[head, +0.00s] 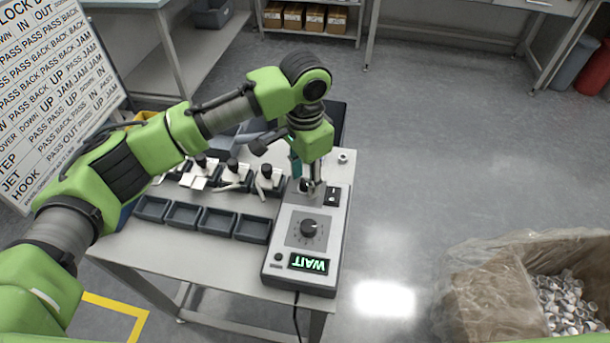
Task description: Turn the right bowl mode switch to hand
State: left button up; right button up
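A grey control box (272,262) stands at the right end of the table. On its top are a black round knob (309,227) on a marked plate, a black rocker switch (333,196) and a green display (309,263) reading WAIT, upside down to me. I cannot read any label that names the right bowl mode switch. My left gripper (309,190) points down at the box's far end, beyond the knob and left of the rocker switch. Its fingers are small and partly hidden, so I cannot tell whether they are open or touching anything. My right gripper is not in view.
Several dark trays (219,220) line the table (180,250) left of the box, with black-topped fixtures (233,172) behind them. A lettered board (50,90) stands at the left. A plastic-lined carton (490,290) of small metal parts is at the lower right. The floor between is clear.

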pick_arm(q)
grip_shut()
